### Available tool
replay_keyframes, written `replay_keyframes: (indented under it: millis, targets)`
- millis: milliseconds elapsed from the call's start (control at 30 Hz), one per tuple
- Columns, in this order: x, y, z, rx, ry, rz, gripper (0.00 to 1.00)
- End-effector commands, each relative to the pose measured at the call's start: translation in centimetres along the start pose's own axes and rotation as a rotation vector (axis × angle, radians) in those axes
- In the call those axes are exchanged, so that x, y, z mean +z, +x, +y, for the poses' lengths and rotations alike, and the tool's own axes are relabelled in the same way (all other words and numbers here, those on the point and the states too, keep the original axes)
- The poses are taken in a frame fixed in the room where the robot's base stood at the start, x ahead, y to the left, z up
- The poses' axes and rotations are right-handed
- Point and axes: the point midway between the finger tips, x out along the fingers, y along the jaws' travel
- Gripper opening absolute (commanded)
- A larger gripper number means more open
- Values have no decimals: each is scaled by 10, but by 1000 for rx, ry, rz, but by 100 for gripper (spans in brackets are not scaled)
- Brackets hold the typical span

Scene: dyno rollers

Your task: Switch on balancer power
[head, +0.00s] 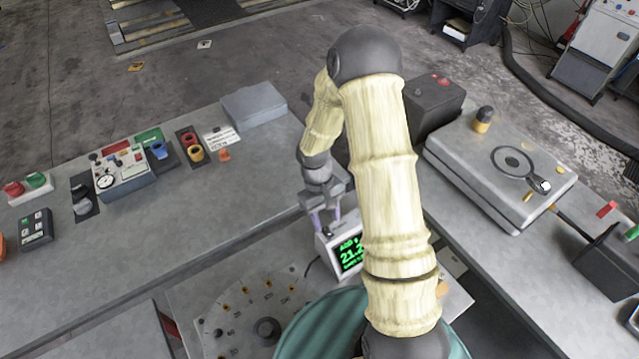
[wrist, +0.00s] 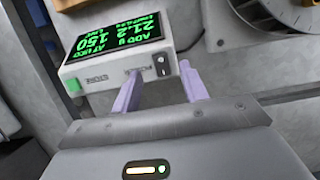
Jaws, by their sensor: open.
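The balancer box (head: 343,247) is a small white unit with a black screen and green digits, partly behind my arm in the head view. In the wrist view the balancer box (wrist: 118,48) shows its screen, a green button (wrist: 72,85) and a black rocker switch (wrist: 161,64) labelled near "POWER". My gripper (head: 325,218) is at the box's near-left top edge in the head view. In the wrist view my gripper (wrist: 160,85) is open, its two pale purple fingers close to the switch end of the box. I cannot tell whether a finger touches it.
A grey bench (head: 240,200) carries a gauge box (head: 124,168), buttons and a grey case (head: 254,104). A large grey box (head: 500,175) stands on the right bench. A dial panel (head: 265,310) lies below the balancer box. The bench middle is mostly clear.

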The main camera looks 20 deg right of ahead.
Motion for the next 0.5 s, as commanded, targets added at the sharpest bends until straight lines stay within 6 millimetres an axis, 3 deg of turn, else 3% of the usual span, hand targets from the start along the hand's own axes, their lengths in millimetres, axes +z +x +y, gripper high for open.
replay_keyframes:
  millis: [500]
  targets:
    - [-1, -102, 0, 2, -1, 6, 44]
